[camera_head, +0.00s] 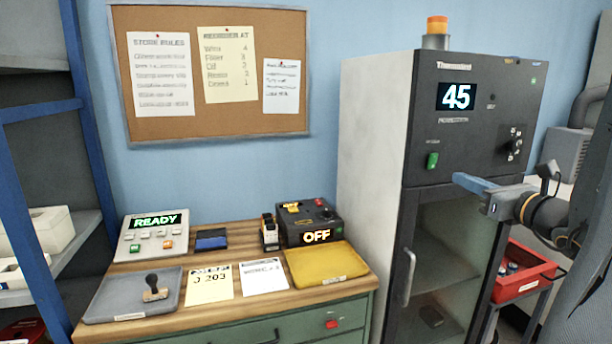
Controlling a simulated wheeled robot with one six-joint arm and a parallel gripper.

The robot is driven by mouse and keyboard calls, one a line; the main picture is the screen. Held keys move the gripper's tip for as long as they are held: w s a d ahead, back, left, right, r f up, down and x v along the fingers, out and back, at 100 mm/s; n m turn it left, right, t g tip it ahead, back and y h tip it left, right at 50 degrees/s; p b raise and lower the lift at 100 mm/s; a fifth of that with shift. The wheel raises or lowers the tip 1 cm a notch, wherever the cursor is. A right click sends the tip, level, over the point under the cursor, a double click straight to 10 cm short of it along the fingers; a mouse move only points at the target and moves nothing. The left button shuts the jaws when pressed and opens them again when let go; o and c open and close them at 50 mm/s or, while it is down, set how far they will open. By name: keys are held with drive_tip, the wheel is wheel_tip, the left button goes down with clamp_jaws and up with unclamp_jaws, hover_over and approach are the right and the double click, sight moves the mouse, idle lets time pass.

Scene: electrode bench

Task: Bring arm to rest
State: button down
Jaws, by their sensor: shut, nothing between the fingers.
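My gripper (468,182) is at the right of the head view, at the end of my arm, which comes in from the right edge. Its blue fingers point left and are shut, with nothing between them. It shows in front of the dark oven cabinet (425,150), around the top of the glass door. I cannot tell how far the fingertips are from the cabinet front.
The cabinet display reads 45; its door handle (408,278) is at the door's left. A wooden bench (225,239) stands left, with a READY device (152,236), an OFF box (310,224), a grey tray (112,298) and a yellow tray (325,264). A red bin (525,272) is right.

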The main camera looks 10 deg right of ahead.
drive_tip(key=s+a+f+n+g+y, duration=0.1)
drive_tip(key=a+f+n+g+y, duration=0.35)
drive_tip(key=a, duration=0.75)
drive_tip(key=s+a+f+n+g+y, duration=0.2)
drive_tip(key=a+f+n+g, duration=0.4)
drive_tip(key=a+f+n, duration=0.45)
drive_tip(key=s+a+f+n+g+h, duration=0.3)
drive_tip(key=s+a+f+n+h, duration=0.1)
drive_tip(key=n, duration=0.6)
drive_tip(key=s+a+f+n+g+h, duration=0.3)
drive_tip(key=s+n, duration=0.3)
drive_tip(key=n, duration=0.4)
drive_tip(key=shift+a+f+h+b, duration=0.35)
drive_tip(key=shift+a+f, duration=0.1)
drive_tip(key=shift+f, duration=0.35)
